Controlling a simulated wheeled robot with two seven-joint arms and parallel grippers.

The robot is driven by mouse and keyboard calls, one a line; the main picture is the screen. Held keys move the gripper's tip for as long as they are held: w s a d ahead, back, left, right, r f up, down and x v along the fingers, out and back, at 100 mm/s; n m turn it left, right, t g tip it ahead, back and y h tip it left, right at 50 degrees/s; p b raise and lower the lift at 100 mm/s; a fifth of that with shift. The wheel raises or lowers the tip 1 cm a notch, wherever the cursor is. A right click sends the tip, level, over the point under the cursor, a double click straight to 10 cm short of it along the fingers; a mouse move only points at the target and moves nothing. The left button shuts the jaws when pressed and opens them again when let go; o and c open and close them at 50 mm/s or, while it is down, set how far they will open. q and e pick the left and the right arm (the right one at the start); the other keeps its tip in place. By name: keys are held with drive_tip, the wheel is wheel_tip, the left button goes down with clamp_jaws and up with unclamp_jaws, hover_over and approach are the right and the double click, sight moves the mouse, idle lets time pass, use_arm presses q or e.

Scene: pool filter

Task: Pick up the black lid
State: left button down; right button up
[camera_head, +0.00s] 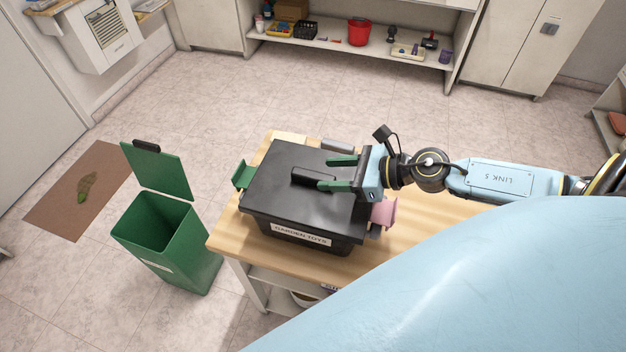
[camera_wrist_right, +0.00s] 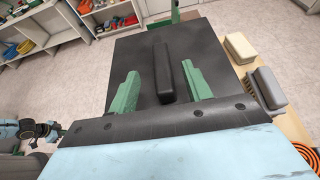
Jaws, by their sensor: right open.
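The black lid (camera_head: 290,205) lies on top of a black box labelled "GARDEN TOYS" (camera_head: 300,236) on the wooden table. Its raised black handle (camera_head: 312,177) shows in the middle of the lid. My right gripper (camera_head: 338,173) reaches in from the right over the lid. Its green fingers are open, one on each side of the handle's near end. In the right wrist view the lid (camera_wrist_right: 203,55) fills the middle, and the handle (camera_wrist_right: 165,72) stands between the two fingers with gaps on both sides.
A green bin (camera_head: 160,240) with its lid raised stands left of the table (camera_head: 420,220). Green and pink objects (camera_head: 383,212) stick out beside the box. A shelf (camera_head: 400,62) with a red bucket stands behind.

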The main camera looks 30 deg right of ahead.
sight(314, 174)
drive_tip(key=shift+p+x, duration=0.6)
drive_tip(key=shift+x, duration=1.65)
drive_tip(key=shift+w+a+f, duration=0.2)
drive_tip(key=shift+w+f, duration=0.1)
drive_tip(key=shift+f, duration=0.05)
drive_tip(key=shift+c, duration=0.3)
clamp_jaws()
